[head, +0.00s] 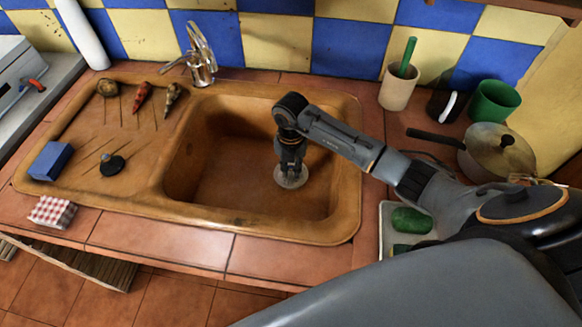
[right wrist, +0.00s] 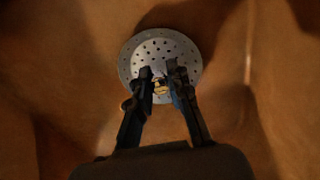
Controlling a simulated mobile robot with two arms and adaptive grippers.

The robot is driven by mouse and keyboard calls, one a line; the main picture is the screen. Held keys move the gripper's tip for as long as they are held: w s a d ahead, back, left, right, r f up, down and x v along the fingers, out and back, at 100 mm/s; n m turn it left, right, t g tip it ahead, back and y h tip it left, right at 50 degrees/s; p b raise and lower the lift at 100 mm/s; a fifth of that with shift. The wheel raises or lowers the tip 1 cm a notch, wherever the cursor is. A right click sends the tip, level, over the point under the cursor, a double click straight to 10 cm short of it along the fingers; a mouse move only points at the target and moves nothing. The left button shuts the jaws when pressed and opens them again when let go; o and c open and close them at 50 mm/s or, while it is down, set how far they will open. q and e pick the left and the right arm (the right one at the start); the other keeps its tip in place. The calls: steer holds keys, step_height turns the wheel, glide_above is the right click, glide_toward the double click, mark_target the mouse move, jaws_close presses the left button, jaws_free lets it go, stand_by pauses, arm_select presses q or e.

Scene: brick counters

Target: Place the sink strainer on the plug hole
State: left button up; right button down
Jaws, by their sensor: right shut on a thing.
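The sink strainer (right wrist: 150,48) is a pale round disc with many small holes. In the head view the strainer (head: 291,180) is low in the brown sink basin (head: 215,165), right of its middle. My right gripper (head: 291,165) reaches down into the basin above it. In the right wrist view the right gripper (right wrist: 161,78) has its dark fingers closed on a small raised part at the disc's centre. The plug hole does not show in either view. I cannot tell whether the disc touches the basin floor. My left gripper is out of view.
Basin walls surround my right gripper. A metal tap (head: 202,60) stands behind the sink. The drainboard holds a black round stopper-like piece (head: 112,165), a blue block (head: 50,161) and several small items. A lidded pan (head: 497,152) and cups stand at the right.

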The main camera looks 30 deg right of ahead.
mark_target(291, 167)
steer(key=shift+f, duration=0.1)
steer(key=shift+f, duration=0.15)
steer(key=c, duration=1.3)
jaws_free()
steer(key=shift+o, duration=0.2)
step_height(291, 167, up, 12)
steer(key=shift+r+b, duration=0.25)
steer(key=shift+b, duration=0.2)
